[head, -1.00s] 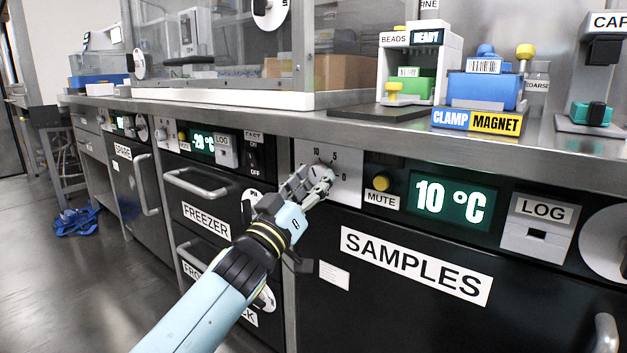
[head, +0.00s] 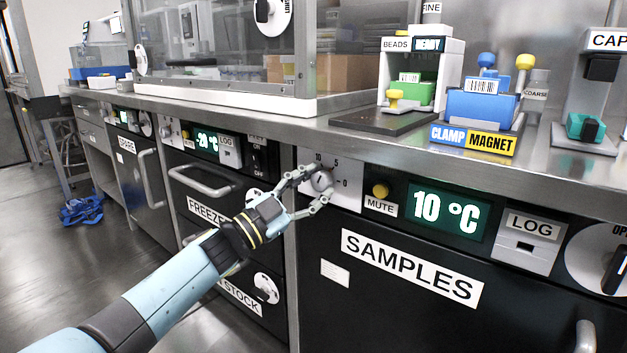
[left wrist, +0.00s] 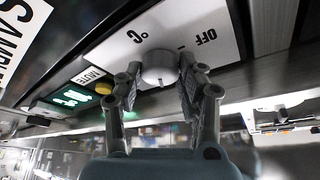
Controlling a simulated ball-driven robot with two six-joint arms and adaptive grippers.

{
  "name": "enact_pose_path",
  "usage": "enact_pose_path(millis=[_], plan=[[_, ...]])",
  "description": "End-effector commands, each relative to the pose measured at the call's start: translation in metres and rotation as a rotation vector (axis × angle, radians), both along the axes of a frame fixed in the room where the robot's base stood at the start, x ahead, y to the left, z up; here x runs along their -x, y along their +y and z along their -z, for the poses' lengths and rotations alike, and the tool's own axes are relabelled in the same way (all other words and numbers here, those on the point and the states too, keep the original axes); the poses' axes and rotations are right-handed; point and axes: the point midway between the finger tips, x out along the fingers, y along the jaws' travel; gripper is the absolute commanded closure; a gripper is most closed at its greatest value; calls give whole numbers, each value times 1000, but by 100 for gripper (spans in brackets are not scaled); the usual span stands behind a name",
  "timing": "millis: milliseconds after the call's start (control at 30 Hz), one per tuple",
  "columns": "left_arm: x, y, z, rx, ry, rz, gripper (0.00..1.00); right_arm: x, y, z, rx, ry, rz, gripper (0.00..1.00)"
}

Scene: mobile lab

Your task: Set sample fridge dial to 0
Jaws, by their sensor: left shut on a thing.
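The sample fridge dial (head: 322,182) is a round grey knob on a white plate (head: 347,193) marked 10, 5 and 0, left of the MUTE button. My left gripper (head: 318,187) has its fingers on both sides of the knob, shut on it. In the left wrist view the dial (left wrist: 160,68) sits between the two fingertips (left wrist: 160,75). The display (head: 444,209) on the SAMPLES fridge reads 10 °C. The knob's exact pointer direction is too small to tell. My right gripper is not in view.
The yellow MUTE button (head: 381,190) is just right of the dial plate. The steel counter edge (head: 400,150) overhangs the panel above. The freezer handle (head: 205,185) sticks out at the left. The LOG box (head: 528,240) is farther right.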

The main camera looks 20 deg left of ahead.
Motion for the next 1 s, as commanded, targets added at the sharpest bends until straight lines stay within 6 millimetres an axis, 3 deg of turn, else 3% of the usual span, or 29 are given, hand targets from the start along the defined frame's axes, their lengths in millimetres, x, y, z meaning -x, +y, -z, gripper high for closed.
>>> enact_pose_path(millis=[467,1000], plan=[[-1,2,-6,-429,-155,0,94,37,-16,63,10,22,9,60],[0,2,-8,-874,-317,1,94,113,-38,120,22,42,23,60]])
